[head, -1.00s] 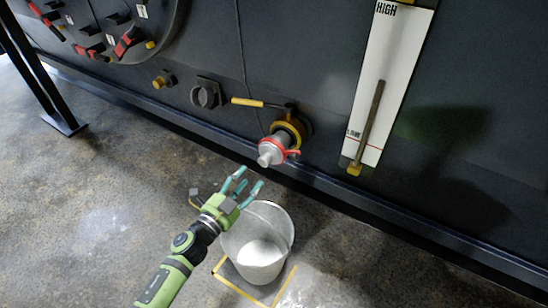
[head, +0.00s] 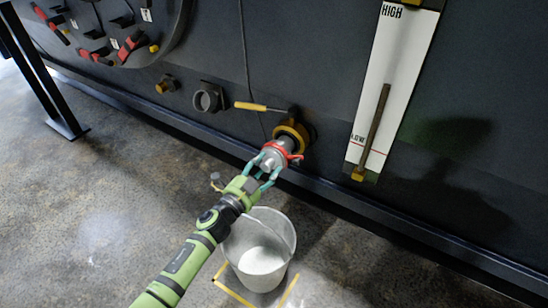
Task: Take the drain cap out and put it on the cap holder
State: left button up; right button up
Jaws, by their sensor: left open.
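The drain cap (head: 275,157) is a grey metal piece with a red band, seated on the yellow-ringed drain outlet (head: 293,133) low on the dark machine wall. My left gripper (head: 267,171) is at the cap, with its teal fingers open on either side of the cap's near end. Whether the fingers touch the cap cannot be told. A round grey fitting (head: 208,97) on the wall to the left may be the cap holder. My right gripper is not in view.
A metal bucket (head: 231,245) with pale contents stands on the floor under the drain, inside yellow floor marks. A yellow-handled lever (head: 251,106) is above the outlet. A white level gauge (head: 397,70) is to the right.

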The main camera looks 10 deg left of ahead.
aim_at(265, 168)
pick_arm(q)
grip_shut()
jog(key=shift+s+a, duration=0.15)
jog(key=shift+s, duration=0.2)
dwell(0.6)
jog(key=shift+s, duration=0.15)
jog(key=shift+p+v, duration=0.55)
jog(key=shift+v, duration=0.5)
jog(key=shift+p+v, duration=0.55)
jog(key=shift+v, duration=1.7)
jog(key=shift+r, duration=0.1)
